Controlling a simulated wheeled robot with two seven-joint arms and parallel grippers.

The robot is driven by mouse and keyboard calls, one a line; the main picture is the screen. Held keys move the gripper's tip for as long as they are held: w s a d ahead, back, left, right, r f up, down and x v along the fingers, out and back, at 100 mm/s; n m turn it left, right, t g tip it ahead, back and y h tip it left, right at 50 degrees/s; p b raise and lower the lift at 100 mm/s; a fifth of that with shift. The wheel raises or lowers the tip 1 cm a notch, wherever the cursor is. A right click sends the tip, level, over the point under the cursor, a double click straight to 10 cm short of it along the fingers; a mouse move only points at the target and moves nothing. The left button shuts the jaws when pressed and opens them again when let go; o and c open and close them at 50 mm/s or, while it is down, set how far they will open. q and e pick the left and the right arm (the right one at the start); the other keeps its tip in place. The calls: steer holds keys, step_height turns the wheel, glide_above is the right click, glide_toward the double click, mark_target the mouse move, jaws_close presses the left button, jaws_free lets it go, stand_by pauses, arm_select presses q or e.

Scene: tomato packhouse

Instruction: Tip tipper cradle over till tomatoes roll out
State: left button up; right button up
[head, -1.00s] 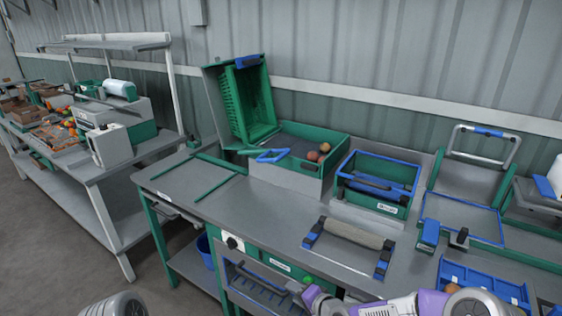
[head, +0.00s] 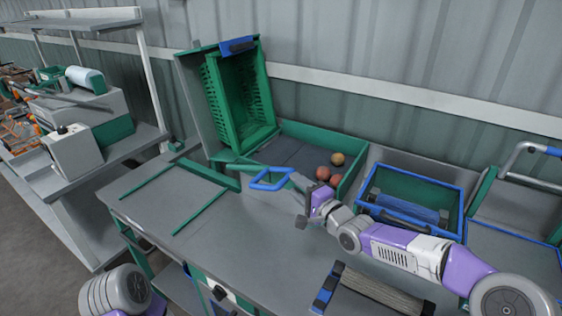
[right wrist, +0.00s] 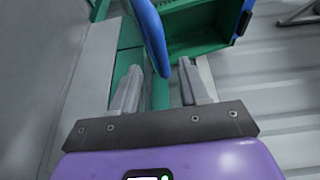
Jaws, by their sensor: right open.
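The tipper cradle (head: 190,90) stands steeply tipped at the back of the bench, with a green slatted crate (head: 212,100) in it. A blue loop handle (head: 256,186) sticks out low at its front. Tomatoes (head: 337,159) lie in the green-walled tray (head: 300,130) to the right of the crate. The crate's inside is partly hidden. My right gripper (head: 293,200) is open just right of the handle. In the right wrist view, the blue handle (right wrist: 151,38) shows ahead of the open fingers (right wrist: 160,80), seemingly not gripped. My left gripper is out of view.
A blue-rimmed green bin (head: 414,178) stands right of the tray, behind my right arm. A side bench (head: 140,150) with machines is at left. The bench front-left is mostly clear.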

steer(key=shift+w+a+r, duration=0.15)
steer(key=shift+w+a, duration=0.2)
steer(key=shift+a, duration=0.25)
steer(key=shift+b+x, duration=0.7)
steer(key=shift+x, duration=2.05)
jaws_close()
